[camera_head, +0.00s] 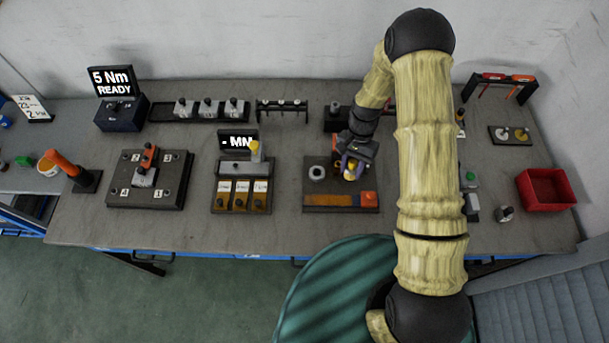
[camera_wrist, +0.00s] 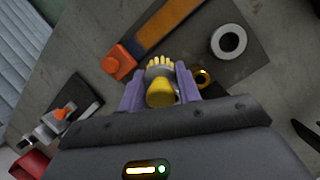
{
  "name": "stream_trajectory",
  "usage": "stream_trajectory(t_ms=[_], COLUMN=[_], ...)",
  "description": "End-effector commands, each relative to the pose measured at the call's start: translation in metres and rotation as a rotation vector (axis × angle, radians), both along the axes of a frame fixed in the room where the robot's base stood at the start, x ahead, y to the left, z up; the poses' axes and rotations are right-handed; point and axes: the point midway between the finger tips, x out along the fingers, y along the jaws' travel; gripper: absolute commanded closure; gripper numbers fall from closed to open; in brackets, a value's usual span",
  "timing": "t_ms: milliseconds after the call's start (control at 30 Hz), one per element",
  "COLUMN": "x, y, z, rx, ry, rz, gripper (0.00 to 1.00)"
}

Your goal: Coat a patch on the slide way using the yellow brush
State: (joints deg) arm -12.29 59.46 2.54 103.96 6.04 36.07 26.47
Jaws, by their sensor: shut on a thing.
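My gripper (camera_wrist: 160,82) is shut on the yellow brush (camera_wrist: 160,92), its fingers on either side of the handle. The brush's pale yellow bristles (camera_wrist: 159,62) point toward the slide way in the wrist view. In the head view my gripper (camera_head: 350,165) is above the dark plate, behind the slide way. The slide way (camera_head: 328,199) is a long strip along the plate's front, orange-brown over much of its length. It also shows in the wrist view (camera_wrist: 168,24). The bristles appear apart from the strip; their height above the plate is unclear.
On the same plate are an orange-red block (camera_head: 368,198) at the strip's right end and a pale ring (camera_head: 317,173). A brass ring (camera_wrist: 204,78) is close to the right finger. A fixture with bins (camera_head: 241,196) stands left; a red bin (camera_head: 546,189) stands right.

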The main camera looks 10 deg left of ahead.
Motion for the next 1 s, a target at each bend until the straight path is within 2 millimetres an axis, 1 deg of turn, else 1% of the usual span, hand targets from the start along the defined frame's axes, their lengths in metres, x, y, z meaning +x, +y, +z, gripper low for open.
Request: stream_trajectory(t_ms=[33, 67, 100, 200, 300, 333, 400, 467, 767, 867, 1000], x=[-0.012, -0.019, -0.028, -0.052, -0.071, -0.075, -0.081, -0.083, -0.083, -0.083, -0.083], y=[0.024, 0.036, 0.052, 0.087, 0.11, 0.115, 0.122, 0.124, 0.124, 0.124, 0.125], z=[0.009, 0.011, 0.015, 0.024, 0.029, 0.031, 0.032, 0.032, 0.031, 0.027, 0.016], rx=[0.002, 0.001, 0.001, 0.001, -0.001, -0.001, -0.001, -0.001, -0.001, -0.001, -0.002], ry=[0.001, 0.002, 0.002, 0.002, 0.001, 0.001, 0.0, -0.002, -0.002, -0.001, 0.0], rz=[-0.056, -0.098, -0.154, -0.287, -0.389, -0.412, -0.448, -0.463, -0.464, -0.462, -0.461], gripper=[0.89, 0.89, 0.89, 0.89, 0.89, 0.89, 0.89, 0.89, 0.89, 0.89, 0.89])
